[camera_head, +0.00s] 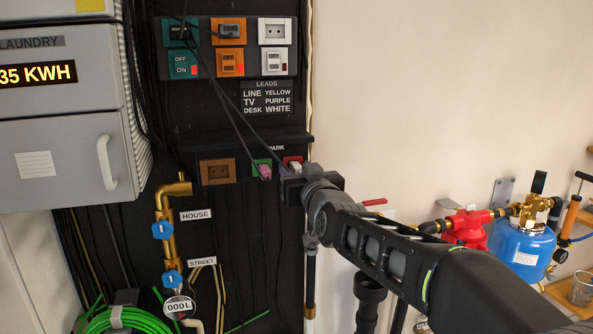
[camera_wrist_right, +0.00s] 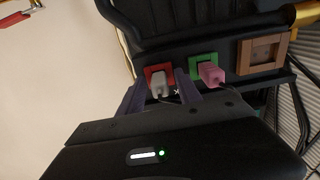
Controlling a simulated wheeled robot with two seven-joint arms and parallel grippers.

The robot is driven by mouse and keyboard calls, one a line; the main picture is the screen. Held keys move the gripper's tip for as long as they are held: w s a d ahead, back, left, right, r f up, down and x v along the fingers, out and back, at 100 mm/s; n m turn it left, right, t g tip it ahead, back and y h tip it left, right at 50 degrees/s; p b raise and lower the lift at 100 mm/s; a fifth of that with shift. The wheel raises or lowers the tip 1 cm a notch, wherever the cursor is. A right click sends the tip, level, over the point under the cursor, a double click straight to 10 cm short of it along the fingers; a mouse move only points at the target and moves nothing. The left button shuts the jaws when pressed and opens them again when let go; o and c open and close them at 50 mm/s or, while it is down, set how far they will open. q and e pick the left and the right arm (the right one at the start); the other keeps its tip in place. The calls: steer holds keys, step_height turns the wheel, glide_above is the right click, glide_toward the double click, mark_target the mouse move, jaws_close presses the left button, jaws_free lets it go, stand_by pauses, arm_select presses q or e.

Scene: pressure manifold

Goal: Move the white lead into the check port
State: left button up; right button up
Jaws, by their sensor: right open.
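The white lead's plug (camera_wrist_right: 159,83) sits in the red socket (camera_wrist_right: 157,72) of the lower row, under the "PARK" label. My right gripper (camera_wrist_right: 160,92) is open, with one dark finger on each side of the white plug. In the head view my right gripper (camera_head: 291,183) hides part of the red socket (camera_head: 292,160). The upper panel has a teal socket (camera_head: 177,32), an orange socket (camera_head: 229,31) and an empty-looking white socket (camera_head: 275,31). I can read no check label on any port. My left gripper is not in view.
A pink plug (camera_wrist_right: 210,74) is in the green socket (camera_wrist_right: 203,64) beside the white one. A brown socket (camera_head: 217,171) is further left. Dark cables hang across the board. Brass pipes (camera_head: 166,230) stand below left. A blue tank (camera_head: 522,248) is at right.

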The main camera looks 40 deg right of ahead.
mark_target(299, 172)
jaws_close()
stand_by(0.4)
stand_by(0.9)
steer(key=shift+s+a+f+b, duration=0.1)
steer(key=shift+s+f+b, duration=0.05)
steer(key=shift+s+b, duration=0.15)
steer(key=shift+b+v, duration=2.05)
steer(key=shift+v, duration=0.65)
